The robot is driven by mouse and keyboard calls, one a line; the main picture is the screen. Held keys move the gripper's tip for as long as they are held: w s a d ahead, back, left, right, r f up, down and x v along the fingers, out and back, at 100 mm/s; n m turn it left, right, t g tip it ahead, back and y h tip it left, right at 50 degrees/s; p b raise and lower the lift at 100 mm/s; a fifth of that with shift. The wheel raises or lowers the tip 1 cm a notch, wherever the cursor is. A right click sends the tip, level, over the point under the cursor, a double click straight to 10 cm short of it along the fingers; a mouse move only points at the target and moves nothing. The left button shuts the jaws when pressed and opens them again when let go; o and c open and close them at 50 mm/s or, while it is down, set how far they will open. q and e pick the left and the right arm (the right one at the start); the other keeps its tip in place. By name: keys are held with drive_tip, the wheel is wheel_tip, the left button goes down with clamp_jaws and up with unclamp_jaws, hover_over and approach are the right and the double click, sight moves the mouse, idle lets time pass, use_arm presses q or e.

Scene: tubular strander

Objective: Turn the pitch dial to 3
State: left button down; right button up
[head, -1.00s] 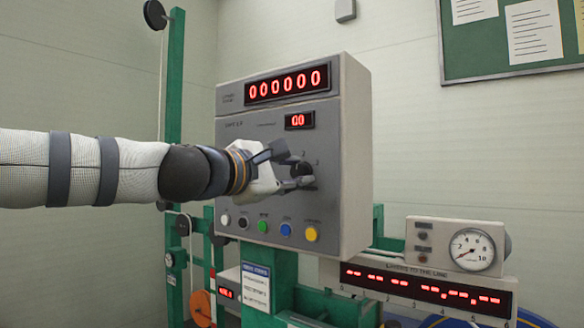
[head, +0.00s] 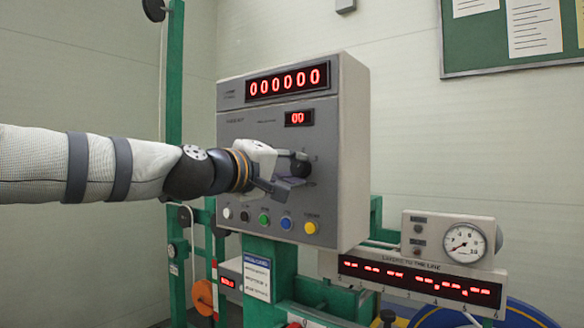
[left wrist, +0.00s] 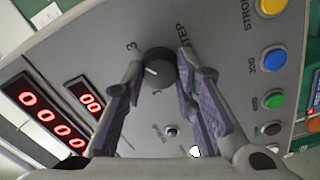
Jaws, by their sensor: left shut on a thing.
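The pitch dial (head: 301,168) is a small black round knob on the front of the grey control box (head: 355,150). In the head view my left gripper (head: 290,172) reaches it from the left and partly hides it. In the left wrist view the dial (left wrist: 158,68) sits between the two fingertips, and the gripper (left wrist: 160,72) is shut on it. A white pointer line shows on the dial's face, towards the picture's lower left, between the printed 3 and 1. The digit there is hidden by a finger. My right gripper is not in view.
A row of push buttons, including a green one (head: 264,220) and a yellow one (head: 311,228), lies below the dial. Red displays (head: 288,83) sit above it. A round gauge (head: 465,243) and a green post (head: 175,80) stand apart at the sides.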

use_arm(q)
drive_tip(key=shift+m, duration=0.6)
drive_tip(key=c, duration=1.3)
unclamp_jaws()
drive_tip(key=v, duration=1.2)
